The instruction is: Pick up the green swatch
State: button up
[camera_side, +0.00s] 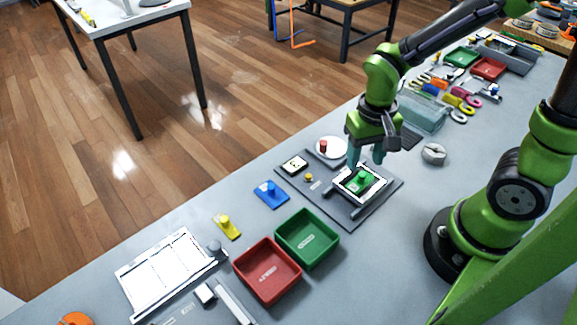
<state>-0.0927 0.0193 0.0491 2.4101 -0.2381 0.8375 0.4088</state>
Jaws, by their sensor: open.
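The green swatch (366,182) is a small flat green piece with a raised green knob. It lies on a white-framed square (347,192) on a dark grey board (328,212). My gripper (366,160) points down just above the swatch, its fingers apart, with nothing seen between them. The fingertips are close to the knob; I cannot tell whether they touch it.
A blue swatch (271,195) and a yellow swatch (227,228) lie to the left. Green (307,240) and red (267,271) trays stand in front. A white dish (331,148) with a red-knobbed piece sits behind the board. A grey round object (433,153) is to the right.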

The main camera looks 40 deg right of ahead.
aim_at(363, 174)
jog(key=f, duration=0.4)
jog(key=shift+s+a, duration=0.1)
jog(key=shift+s, duration=0.1)
grip_shut()
